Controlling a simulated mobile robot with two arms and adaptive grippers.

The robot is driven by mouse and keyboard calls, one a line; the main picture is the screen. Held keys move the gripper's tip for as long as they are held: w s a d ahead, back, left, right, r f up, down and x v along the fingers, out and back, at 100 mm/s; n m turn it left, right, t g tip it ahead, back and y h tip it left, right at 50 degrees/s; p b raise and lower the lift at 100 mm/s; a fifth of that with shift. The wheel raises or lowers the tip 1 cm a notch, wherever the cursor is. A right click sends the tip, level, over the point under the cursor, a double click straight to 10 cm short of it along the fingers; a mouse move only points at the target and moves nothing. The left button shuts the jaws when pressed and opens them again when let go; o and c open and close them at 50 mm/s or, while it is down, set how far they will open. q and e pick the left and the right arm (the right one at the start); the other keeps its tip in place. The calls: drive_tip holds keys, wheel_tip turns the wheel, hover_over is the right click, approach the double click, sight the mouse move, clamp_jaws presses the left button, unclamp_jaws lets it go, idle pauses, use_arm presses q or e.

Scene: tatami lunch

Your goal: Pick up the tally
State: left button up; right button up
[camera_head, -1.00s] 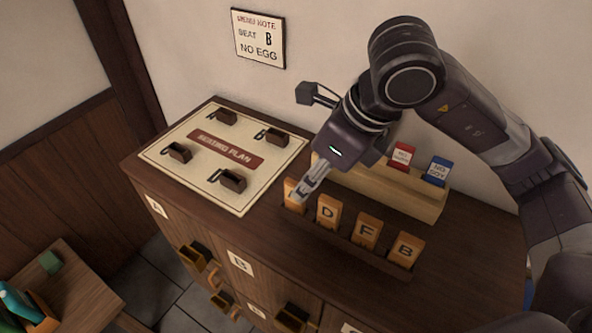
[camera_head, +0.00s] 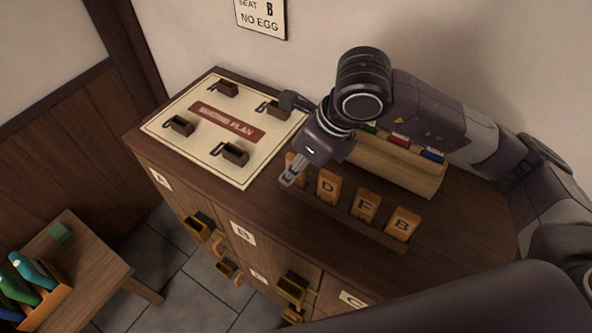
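Wooden lettered tallies stand in a row in a dark rack (camera_head: 375,236) on the cabinet top. The tallies D (camera_head: 328,186), F (camera_head: 366,204) and B (camera_head: 402,224) are in plain view. The leftmost tally (camera_head: 290,157) is mostly hidden behind my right gripper, and its letter cannot be read. My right gripper (camera_head: 290,179) points down at that leftmost tally, with its fingers close together in front of it. Whether they hold it cannot be told. My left gripper is not in view.
A small wooden table (camera_head: 95,270) stands at lower left.

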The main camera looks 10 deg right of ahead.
drive_tip(key=shift+c, duration=0.2)
drive_tip(key=c, duration=0.8)
clamp_jaws()
drive_tip(key=shift+r, duration=0.1)
